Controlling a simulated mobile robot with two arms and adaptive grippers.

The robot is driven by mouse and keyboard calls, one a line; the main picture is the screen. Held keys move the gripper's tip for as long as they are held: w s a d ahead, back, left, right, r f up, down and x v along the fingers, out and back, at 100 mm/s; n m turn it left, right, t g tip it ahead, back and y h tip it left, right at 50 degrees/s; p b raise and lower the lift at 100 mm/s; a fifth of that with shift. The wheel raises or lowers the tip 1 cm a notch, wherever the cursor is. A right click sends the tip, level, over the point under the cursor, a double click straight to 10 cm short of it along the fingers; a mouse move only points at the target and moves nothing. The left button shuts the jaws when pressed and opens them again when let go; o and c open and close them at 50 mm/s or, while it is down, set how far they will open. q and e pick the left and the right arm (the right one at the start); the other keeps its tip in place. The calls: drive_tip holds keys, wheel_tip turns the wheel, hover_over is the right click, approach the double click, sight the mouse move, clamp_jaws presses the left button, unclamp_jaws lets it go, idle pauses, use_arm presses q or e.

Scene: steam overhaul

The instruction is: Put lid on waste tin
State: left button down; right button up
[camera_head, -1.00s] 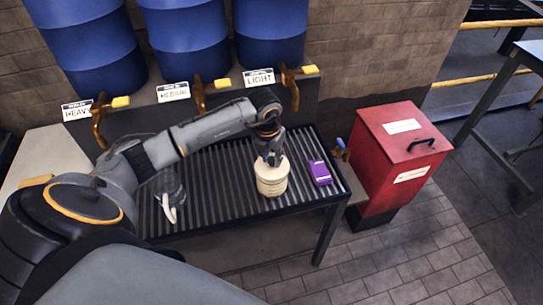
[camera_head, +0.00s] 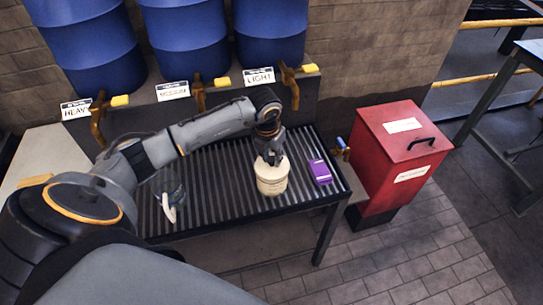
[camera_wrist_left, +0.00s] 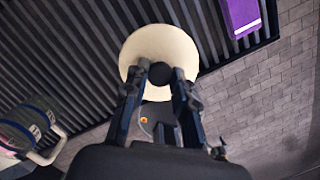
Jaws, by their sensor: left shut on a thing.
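The waste tin (camera_head: 272,184) is a cream cylinder with a pale label, standing upright on the slatted bench. A round cream lid (camera_wrist_left: 135,52) with a black knob (camera_wrist_left: 160,73) shows from above in the left wrist view. My left gripper (camera_head: 270,155) is over the tin. In the wrist view its fingers (camera_wrist_left: 160,80) are shut on the lid's knob. The lid is at the tin's top; whether it is fully seated I cannot tell. The lid hides the tin in the wrist view. My right gripper is not in view.
A purple box (camera_head: 320,172) lies close to the right of the tin. A clear jug with a white handle (camera_head: 170,207) stands left on the bench. Brass taps (camera_head: 290,85) hang behind under blue drums (camera_head: 270,30). A red bin (camera_head: 401,158) stands right of the bench.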

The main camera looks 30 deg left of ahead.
use_arm(q)
drive_tip(key=shift+f, duration=0.15)
idle(0.5)
drive_tip(key=shift+f+b, duration=0.3)
drive_tip(key=shift+b, duration=0.4)
idle(0.9)
drive_tip(key=c, duration=1)
unclamp_jaws()
drive_tip(key=o, duration=0.5)
drive_tip(key=shift+r, duration=0.1)
